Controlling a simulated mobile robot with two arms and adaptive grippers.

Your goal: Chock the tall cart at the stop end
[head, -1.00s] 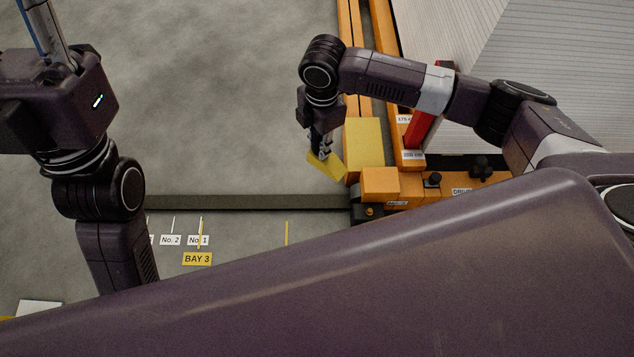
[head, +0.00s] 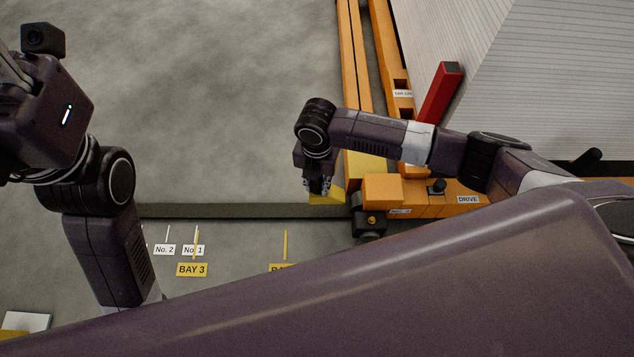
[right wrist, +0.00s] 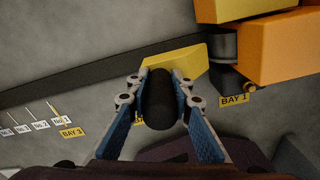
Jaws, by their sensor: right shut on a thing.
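My right gripper (head: 318,190) is shut on the black grip (right wrist: 159,100) of a yellow wedge-shaped chock (right wrist: 182,62). The chock also shows in the head view (head: 332,198), beside the orange end unit (head: 383,190) and near the dark floor strip (head: 250,211). I cannot tell whether it touches the floor or the unit. The orange frame (head: 350,60) runs away from that unit, with a dark wheel-like part (head: 370,222) at its near corner. I cannot tell which part is the tall cart. My left gripper is out of view.
A red post (head: 440,92) and pale stacked sheets (head: 560,80) stand on the right, near my right arm. Floor labels such as BAY 3 (head: 192,270) lie below the strip. The grey floor (head: 230,100) left of the frame is clear.

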